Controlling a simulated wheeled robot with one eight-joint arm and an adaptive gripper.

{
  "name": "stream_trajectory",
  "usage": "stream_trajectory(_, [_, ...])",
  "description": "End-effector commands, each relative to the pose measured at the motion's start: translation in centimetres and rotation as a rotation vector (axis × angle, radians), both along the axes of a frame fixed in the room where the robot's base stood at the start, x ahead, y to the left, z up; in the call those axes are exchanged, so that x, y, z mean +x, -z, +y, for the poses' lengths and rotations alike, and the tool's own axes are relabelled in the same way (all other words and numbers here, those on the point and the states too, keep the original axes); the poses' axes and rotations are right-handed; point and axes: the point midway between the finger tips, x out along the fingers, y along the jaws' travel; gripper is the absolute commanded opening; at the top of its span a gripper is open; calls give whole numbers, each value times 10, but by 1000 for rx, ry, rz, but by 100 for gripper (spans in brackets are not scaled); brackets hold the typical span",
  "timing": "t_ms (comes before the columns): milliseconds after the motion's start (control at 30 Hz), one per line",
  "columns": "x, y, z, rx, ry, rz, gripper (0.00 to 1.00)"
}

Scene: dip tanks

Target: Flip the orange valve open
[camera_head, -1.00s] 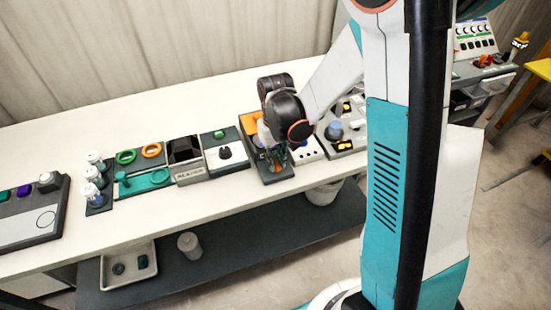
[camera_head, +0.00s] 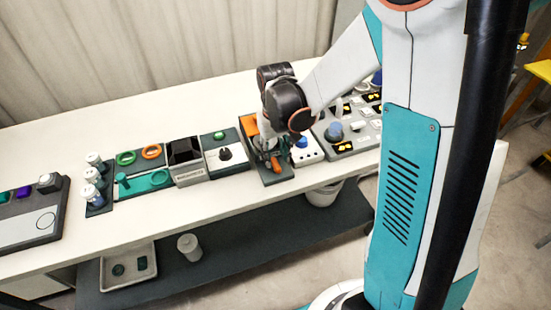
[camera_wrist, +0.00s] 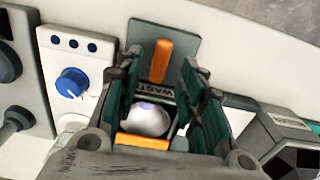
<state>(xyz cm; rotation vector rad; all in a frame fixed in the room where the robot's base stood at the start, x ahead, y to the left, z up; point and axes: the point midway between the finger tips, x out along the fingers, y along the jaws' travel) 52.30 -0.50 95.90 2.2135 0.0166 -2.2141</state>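The orange valve handle (camera_wrist: 161,61) stands out on a dark plate labelled WASTE in the wrist view. It shows as a short upright bar, beyond and between my gripper's fingers. In the head view the handle (camera_head: 277,164) is at the front of the dark unit, just below my gripper (camera_head: 269,149). My gripper (camera_wrist: 163,76) is open, with a wide gap between its dark green fingers. I see no clear contact with the handle. A pale rounded dome (camera_wrist: 147,119) sits between the fingers, nearer the palm, with an orange strip (camera_wrist: 143,142) below it.
A white box with a blue knob (camera_wrist: 71,83) stands close beside the valve unit; it also shows in the head view (camera_head: 307,150). On the other side is a white box with a black knob (camera_head: 225,154). The bench (camera_head: 150,222) has a clear front strip.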

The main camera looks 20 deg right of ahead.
Motion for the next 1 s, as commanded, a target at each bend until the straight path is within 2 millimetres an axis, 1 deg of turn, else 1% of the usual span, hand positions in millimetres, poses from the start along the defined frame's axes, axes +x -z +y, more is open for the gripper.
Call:
stream_trajectory(33, [0, -11, 0, 0, 0, 0, 37])
stream_trajectory(200, [0, -44, 0, 0, 0, 0, 37])
stream_trajectory(300, [0, -61, 0, 0, 0, 0, 37])
stream_trajectory(400, [0, -74, 0, 0, 0, 0, 37])
stream_trajectory(500, [0, -82, 0, 0, 0, 0, 37])
stream_trajectory(600, [0, -87, 0, 0, 0, 0, 37])
stream_trajectory(1000, [0, -88, 0, 0, 0, 0, 37])
